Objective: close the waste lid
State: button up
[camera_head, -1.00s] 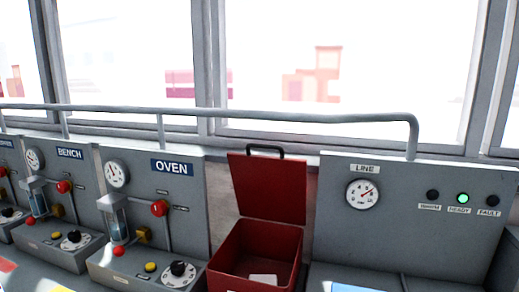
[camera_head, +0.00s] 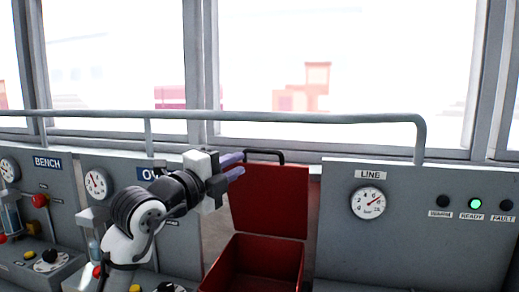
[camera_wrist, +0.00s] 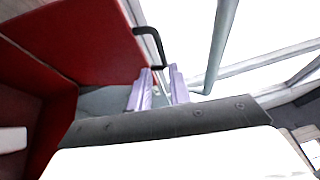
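The red waste lid (camera_head: 268,200) stands open, upright behind the red waste bin (camera_head: 262,258). A black handle (camera_head: 265,153) is on its top edge. In the wrist view the lid (camera_wrist: 75,40) fills the upper left, with its handle (camera_wrist: 145,32) just beyond my fingertips. My gripper (camera_head: 241,164) is at the lid's upper left corner, its purple fingers pointing right toward the handle. In the wrist view the fingers (camera_wrist: 160,80) are apart with a gap between them. Nothing is clearly held; whether a finger touches the handle I cannot tell.
A grey rail (camera_head: 300,118) runs behind and above the lid. The LINE panel (camera_head: 420,225) with a gauge stands right of the bin. The OVEN (camera_head: 147,174) and BENCH (camera_head: 47,162) panels are on the left, partly behind my arm. A white piece (camera_wrist: 12,139) lies in the bin.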

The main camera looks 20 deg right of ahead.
aim_at(260, 153)
jog(key=p+x, duration=0.3)
jog(key=x, duration=0.7)
jog(key=shift+r, duration=0.2)
jog(key=shift+x, duration=0.8)
jog(key=shift+f, duration=0.15)
jog(key=shift+c, duration=0.2)
grip_shut()
